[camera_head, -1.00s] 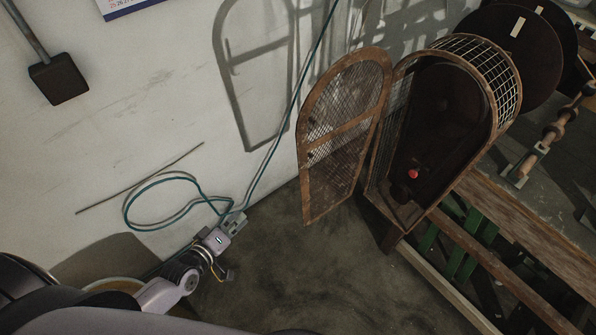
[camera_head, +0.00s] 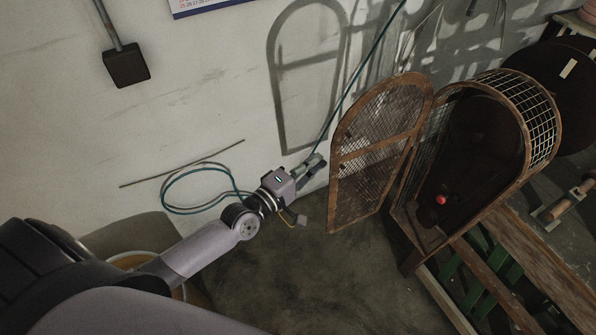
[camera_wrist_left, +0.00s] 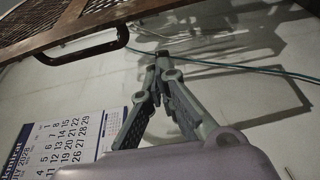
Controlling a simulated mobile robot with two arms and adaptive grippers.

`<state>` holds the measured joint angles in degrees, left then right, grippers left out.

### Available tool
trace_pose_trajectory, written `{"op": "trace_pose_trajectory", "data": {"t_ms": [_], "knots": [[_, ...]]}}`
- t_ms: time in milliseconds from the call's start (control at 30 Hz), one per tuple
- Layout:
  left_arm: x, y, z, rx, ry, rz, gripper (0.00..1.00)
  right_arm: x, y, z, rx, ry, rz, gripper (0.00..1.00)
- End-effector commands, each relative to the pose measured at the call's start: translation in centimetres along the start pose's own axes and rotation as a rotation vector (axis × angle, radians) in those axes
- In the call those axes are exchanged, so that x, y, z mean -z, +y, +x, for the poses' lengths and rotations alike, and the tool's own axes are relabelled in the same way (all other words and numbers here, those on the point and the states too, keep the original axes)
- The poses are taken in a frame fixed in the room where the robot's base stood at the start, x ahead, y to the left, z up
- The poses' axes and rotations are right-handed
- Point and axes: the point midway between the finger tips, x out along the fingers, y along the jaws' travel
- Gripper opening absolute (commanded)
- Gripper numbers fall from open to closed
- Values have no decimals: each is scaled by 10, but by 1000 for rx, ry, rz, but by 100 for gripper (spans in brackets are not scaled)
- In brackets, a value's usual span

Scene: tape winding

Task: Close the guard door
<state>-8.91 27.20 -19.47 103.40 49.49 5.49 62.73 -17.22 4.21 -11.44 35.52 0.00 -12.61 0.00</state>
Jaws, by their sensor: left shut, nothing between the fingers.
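My right gripper is not in view.
A red knob (camera_head: 440,199) shows inside the dark housing. A green cable (camera_head: 352,95) runs down the wall and loops behind my left arm. A bucket (camera_head: 135,258) stands behind my arm at lower left. The floor (camera_head: 330,280) below the door is clear.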

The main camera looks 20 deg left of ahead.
Motion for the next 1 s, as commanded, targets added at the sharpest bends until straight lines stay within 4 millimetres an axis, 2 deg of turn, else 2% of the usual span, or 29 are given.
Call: {"op": "trace_pose_trajectory", "data": {"t_ms": [33,100,300,767,1000], "knots": [[-5,2,3,2,-1,-3,0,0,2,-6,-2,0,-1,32],[-16,2,-3,3,0,-5,0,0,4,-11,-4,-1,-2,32],[-34,1,-10,2,0,0,0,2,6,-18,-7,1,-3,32],[-38,0,-11,0,2,1,0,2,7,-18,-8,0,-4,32],[-47,2,-15,1,40,-4,0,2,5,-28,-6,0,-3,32]]}}
